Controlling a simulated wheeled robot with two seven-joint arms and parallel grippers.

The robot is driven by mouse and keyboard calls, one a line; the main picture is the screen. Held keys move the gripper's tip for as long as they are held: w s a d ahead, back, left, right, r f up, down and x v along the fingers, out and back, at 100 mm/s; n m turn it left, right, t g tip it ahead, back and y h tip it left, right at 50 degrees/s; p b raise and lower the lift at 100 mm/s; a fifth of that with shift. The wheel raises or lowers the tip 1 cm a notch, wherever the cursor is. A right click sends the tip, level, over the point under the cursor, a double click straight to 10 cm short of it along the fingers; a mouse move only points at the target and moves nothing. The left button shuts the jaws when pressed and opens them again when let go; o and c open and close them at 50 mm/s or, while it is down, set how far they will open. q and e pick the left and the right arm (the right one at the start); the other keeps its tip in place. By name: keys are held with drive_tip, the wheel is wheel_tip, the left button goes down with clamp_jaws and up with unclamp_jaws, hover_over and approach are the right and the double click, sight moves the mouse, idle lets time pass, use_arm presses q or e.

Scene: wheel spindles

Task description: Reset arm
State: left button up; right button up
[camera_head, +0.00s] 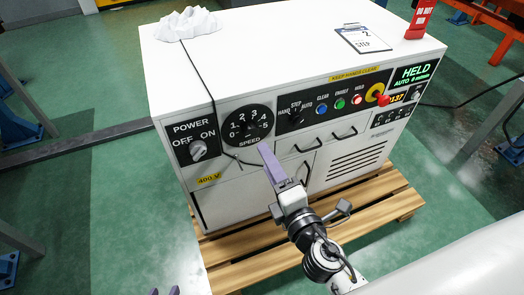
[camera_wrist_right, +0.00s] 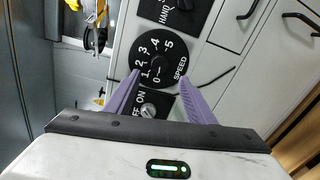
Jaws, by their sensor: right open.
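My right gripper (camera_head: 268,152) reaches up from the bottom centre in the head view, in front of the white control cabinet (camera_head: 330,165). Its purple fingers overlap the front below the SPEED dial (camera_head: 248,125). In the right wrist view the right gripper (camera_wrist_right: 160,85) is open with nothing between its fingers. The SPEED dial (camera_wrist_right: 158,62) and the power knob (camera_wrist_right: 148,109) lie beyond them; I cannot tell whether a finger touches the panel.
The cabinet stands on a wooden pallet (camera_head: 375,210). Its panel has several buttons, a red stop button (camera_head: 383,99) and a green HELD display (camera_head: 413,73). A crumpled white cloth (camera_head: 187,24), a card (camera_head: 363,38) and a red sign (camera_head: 421,18) are on top.

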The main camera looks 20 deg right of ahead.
use_arm(q)
drive_tip(key=shift+w, duration=0.1)
use_arm(e)
drive_tip(key=shift+s+r, duration=0.1)
drive_tip(key=shift+s, duration=0.65)
drive_tip(key=s+d+f+m+g+h, duration=0.4)
drive_tip(key=s+d+f+m+g, duration=0.45)
drive_tip(key=m, duration=0.75)
drive_tip(key=s+a+f+m+g+y, duration=0.1)
drive_tip(key=s+a+m+g+y, duration=0.25)
drive_tip(key=s, duration=0.75)
drive_tip(key=w+a+f+n+t+y, duration=0.1)
drive_tip(key=w+a+f+t+y, duration=0.25)
drive_tip(key=w+a+f, duration=0.2)
use_arm(q)
wheel_tip(320, 180, up, 8)
drive_tip(key=p, duration=1.2)
drive_tip(key=shift+s+a+y+p, duration=0.25)
drive_tip(key=shift+a+y+p, duration=0.05)
drive_tip(key=shift+a, duration=0.1)
use_arm(e)
wheel_tip(320, 180, up, 8)
drive_tip(key=h, duration=0.1)
drive_tip(key=shift+s, duration=0.45)
